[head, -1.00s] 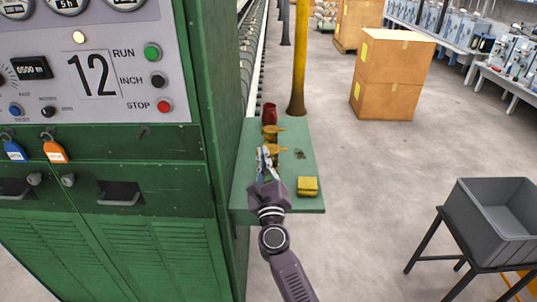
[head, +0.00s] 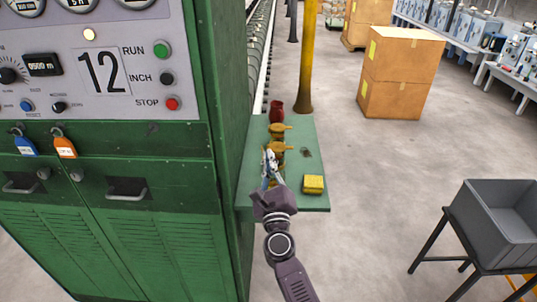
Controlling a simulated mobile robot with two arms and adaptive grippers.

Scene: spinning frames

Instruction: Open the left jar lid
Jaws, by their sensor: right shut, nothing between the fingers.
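Two brass-yellow jars with lids stand one behind the other on a narrow green shelf (head: 245,190). The farther jar (head: 278,132) shows behind the nearer jar (head: 281,149); both lids look seated, and I cannot tell which one counts as the left jar. My right gripper (head: 268,157) is shut and empty, just in front and left of the nearer jar, and it hides part of that jar's body. Whether the fingers touch the jar is too small to tell. My left gripper is not in view.
A dark red vase (head: 276,111) stands behind the jars. A yellow block (head: 313,184) lies at the shelf's front right, with a small dark item (head: 306,152) beyond it. The green machine cabinet (head: 228,120) borders the shelf on the left; a yellow post (head: 307,60) rises behind.

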